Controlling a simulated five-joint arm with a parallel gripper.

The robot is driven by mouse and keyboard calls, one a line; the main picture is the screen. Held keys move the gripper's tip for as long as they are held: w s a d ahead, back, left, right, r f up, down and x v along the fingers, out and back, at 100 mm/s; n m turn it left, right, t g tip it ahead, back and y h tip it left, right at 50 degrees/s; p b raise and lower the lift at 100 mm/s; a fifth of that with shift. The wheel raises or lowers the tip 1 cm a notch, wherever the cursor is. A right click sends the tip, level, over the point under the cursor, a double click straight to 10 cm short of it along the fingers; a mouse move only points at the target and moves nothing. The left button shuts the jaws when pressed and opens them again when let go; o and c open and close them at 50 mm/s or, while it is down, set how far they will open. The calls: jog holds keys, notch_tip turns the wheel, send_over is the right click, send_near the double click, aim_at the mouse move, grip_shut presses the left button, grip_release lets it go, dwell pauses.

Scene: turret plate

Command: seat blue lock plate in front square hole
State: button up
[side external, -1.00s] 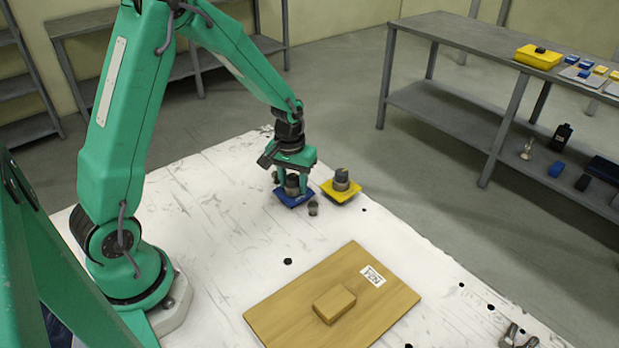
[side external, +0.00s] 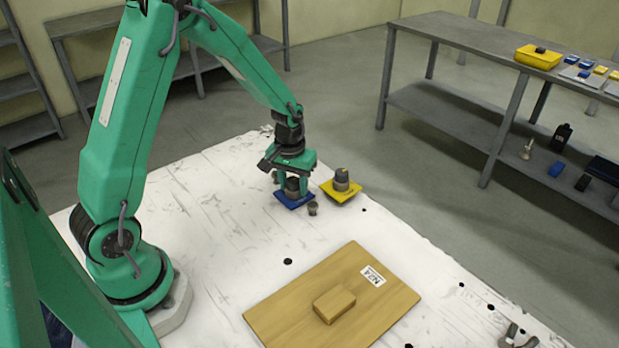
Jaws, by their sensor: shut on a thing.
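The blue lock plate (side external: 306,203) is a flat blue square with a grey round knob on top, near the back of the white table. My gripper (side external: 293,186) points down over it, shut on its knob. The plate is at or very near the table top; I cannot tell whether it touches. A tan wooden board (side external: 395,300) lies in the front middle of the table, with a raised wooden block on it and an N24 label. I cannot make out a square hole from this view.
A yellow plate (side external: 341,194) with a grey knob sits just right of the blue one. A metal clamp-like part (side external: 518,337) lies at the front right edge. The table between plates and board is mostly clear.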

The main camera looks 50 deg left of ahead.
dwell(0.4)
jog(key=o, duration=1.6)
jog(key=shift+c, duration=0.2)
jog(key=shift+r, duration=3.45)
